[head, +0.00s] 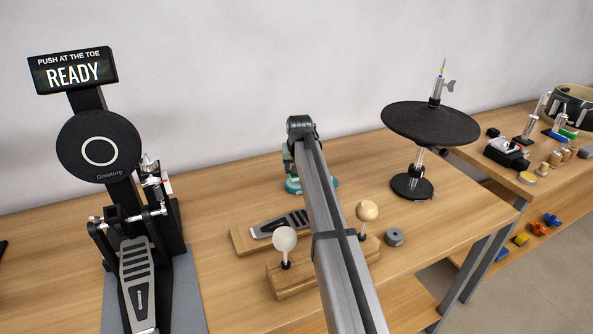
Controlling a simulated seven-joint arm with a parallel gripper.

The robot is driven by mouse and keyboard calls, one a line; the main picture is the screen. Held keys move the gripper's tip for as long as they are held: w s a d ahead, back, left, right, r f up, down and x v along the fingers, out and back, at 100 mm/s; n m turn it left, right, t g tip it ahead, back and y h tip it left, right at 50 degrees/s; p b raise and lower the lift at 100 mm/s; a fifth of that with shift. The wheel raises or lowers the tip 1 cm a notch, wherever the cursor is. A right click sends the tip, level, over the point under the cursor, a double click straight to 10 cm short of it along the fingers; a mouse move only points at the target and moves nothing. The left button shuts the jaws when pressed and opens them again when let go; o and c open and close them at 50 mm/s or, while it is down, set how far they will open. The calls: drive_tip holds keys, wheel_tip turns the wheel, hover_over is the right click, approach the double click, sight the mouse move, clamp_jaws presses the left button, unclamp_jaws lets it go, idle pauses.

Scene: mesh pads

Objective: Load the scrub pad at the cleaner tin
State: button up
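My gripper (289,170) points down at the far end of my long grey arm, near the back middle of the table. Its fingers are small and partly hidden, so I cannot tell if they are open or shut. Right at its tip is a low, round teal thing (326,184), which may be the cleaner tin; my arm covers its middle. I cannot tell if the gripper touches it. I cannot make out the scrub pad; it may be hidden at the gripper or behind the arm.
A drum pedal (137,279) with a "READY" sign (73,71) stands left. A small pedal plate (279,224), a wooden block with two beaters (292,281) and a grey cylinder (393,237) are in front. A cymbal stand (431,122) stands right. A second table (520,187) holds drum parts.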

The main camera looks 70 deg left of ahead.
drive_tip(key=shift+r, duration=2.7)
drive_tip(key=w+d+f+m+t, duration=0.1)
drive_tip(key=w+d+f+m, duration=0.15)
drive_tip(key=w+d, duration=1.85)
drive_tip(key=w+d+f+m+h, duration=0.15)
drive_tip(key=w+d, duration=0.45)
drive_tip(key=d, duration=0.7)
drive_tip(key=w+d+f+m+t, duration=0.15)
drive_tip(key=w+d, duration=0.45)
drive_tip(key=d, duration=0.7)
drive_tip(key=w+d+m+h, duration=0.1)
drive_tip(key=w+d+m, duration=0.35)
drive_tip(key=d, duration=0.85)
drive_tip(key=s+d+f+m+h, duration=0.1)
drive_tip(key=d+f+m, duration=0.1)
drive_tip(key=d, duration=1.8)
drive_tip(key=s+d+f+m+h, duration=0.1)
drive_tip(key=s+d+f+m, duration=0.1)
drive_tip(key=d, duration=1.8)
drive_tip(key=shift+f+t, duration=0.35)
drive_tip(key=shift+f, duration=0.35)
